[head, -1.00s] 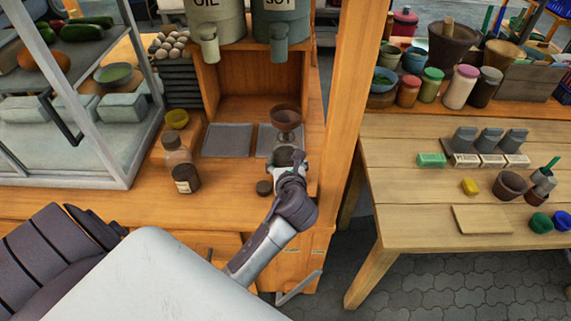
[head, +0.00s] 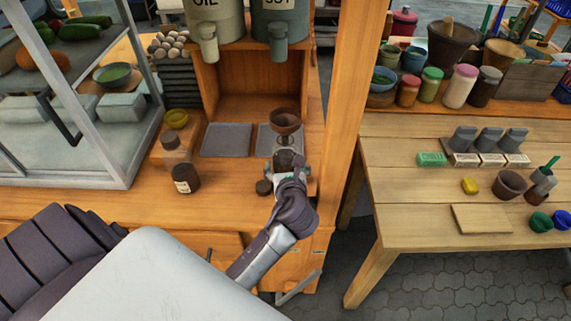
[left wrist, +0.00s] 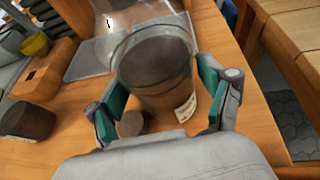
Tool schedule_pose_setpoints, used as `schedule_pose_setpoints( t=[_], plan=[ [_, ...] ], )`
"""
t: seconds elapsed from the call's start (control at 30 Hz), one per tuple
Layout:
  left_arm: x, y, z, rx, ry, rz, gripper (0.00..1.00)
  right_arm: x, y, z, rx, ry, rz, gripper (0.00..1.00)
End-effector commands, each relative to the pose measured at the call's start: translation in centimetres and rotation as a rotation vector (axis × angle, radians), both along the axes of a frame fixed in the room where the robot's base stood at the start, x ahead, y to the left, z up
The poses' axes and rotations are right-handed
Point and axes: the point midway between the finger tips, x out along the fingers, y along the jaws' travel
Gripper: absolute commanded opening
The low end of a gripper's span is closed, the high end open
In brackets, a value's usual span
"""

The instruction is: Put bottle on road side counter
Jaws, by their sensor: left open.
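A glass bottle (head: 284,158) with dark contents stands on the wooden roadside counter (head: 225,205), near its right end. The left wrist view shows it from above, with its round mouth, dark inside and pale label (left wrist: 186,108). My left gripper (head: 288,175) is open, with a green-padded finger on each side of the bottle (left wrist: 155,75). Gaps show between the pads and the glass in the left wrist view. In the head view my gripper hides the bottle's lower part. My right gripper is not in view.
A brown funnel-like bowl (head: 286,122) stands just behind the bottle. A small dark round cap (head: 263,187) lies left of my gripper. A labelled dark bottle (head: 186,179) and a clear one (head: 174,150) stand farther left. A wooden post (head: 345,95) rises to the right.

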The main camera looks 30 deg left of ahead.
Motion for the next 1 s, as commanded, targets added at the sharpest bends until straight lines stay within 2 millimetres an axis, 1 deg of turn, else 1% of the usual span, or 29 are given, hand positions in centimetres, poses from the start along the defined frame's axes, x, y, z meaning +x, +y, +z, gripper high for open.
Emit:
schedule_pose_setpoints(
  t=[0.3,0.5,0.67,1.0],
  plan=[
    [-5.0,-3.9,2.6,-0.003,-0.001,-0.001,0.8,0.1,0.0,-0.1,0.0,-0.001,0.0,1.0],
    [-7.1,-5.5,3.7,-0.001,0.0,0.0,0.8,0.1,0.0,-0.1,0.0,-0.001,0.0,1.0],
    [-7.7,-5.9,4.1,-0.001,-0.002,0.002,0.8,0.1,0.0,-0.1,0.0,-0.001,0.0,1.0],
    [-7.7,-6.0,4.1,-0.001,-0.002,0.002,0.8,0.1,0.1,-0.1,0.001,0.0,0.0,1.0]
  ],
)
